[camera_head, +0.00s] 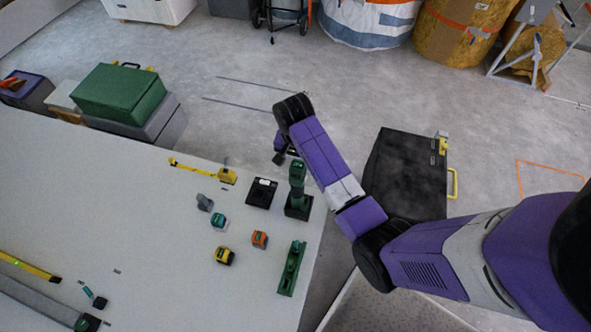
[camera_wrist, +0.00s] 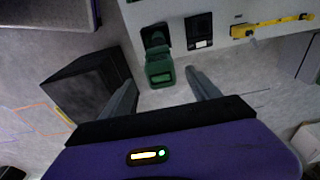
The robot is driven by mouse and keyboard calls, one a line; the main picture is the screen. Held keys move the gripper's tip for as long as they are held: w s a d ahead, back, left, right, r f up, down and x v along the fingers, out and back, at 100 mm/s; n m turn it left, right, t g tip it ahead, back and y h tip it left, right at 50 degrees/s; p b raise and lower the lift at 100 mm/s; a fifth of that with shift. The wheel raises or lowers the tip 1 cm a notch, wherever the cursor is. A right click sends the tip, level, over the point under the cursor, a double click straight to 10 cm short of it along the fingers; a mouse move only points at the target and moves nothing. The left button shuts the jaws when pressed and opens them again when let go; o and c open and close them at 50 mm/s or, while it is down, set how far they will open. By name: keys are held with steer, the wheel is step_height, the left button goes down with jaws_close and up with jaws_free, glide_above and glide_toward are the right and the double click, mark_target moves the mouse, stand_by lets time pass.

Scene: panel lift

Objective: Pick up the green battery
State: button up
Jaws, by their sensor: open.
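Small blocks stand on the white table: a teal-green one (camera_head: 218,220), an orange one (camera_head: 259,239) and a yellow-and-dark one (camera_head: 224,255). The teal-green block may be the green battery, but it is too small to be sure. A green drill-like tool (camera_head: 297,186) stands upright on a dark base near the table's right edge. It also shows in the wrist view (camera_wrist: 159,68), beyond and between my fingertips and apart from them. My gripper (camera_head: 281,152) is open and empty, above the table's far right edge; its fingers (camera_wrist: 160,82) are spread in the wrist view.
A black charger-like box (camera_head: 261,192) and a yellow tape measure (camera_head: 227,176) with its tape out lie near the tool. A long green tool (camera_head: 291,268) lies nearer. A black case (camera_head: 408,172) stands right of the table. Green and grey cases (camera_head: 121,94) stand behind it.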

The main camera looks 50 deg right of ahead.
mark_target(297, 166)
steer(key=f, duration=0.5)
steer(key=shift+w+d+f, duration=0.15)
steer(key=shift+d+f, duration=0.2)
steer(key=shift+c, duration=0.4)
jaws_close()
steer(key=shift+r, duration=0.15)
step_height(297, 166, up, 20)
steer(key=p, duration=0.2)
steer(key=shift+p, duration=0.4)
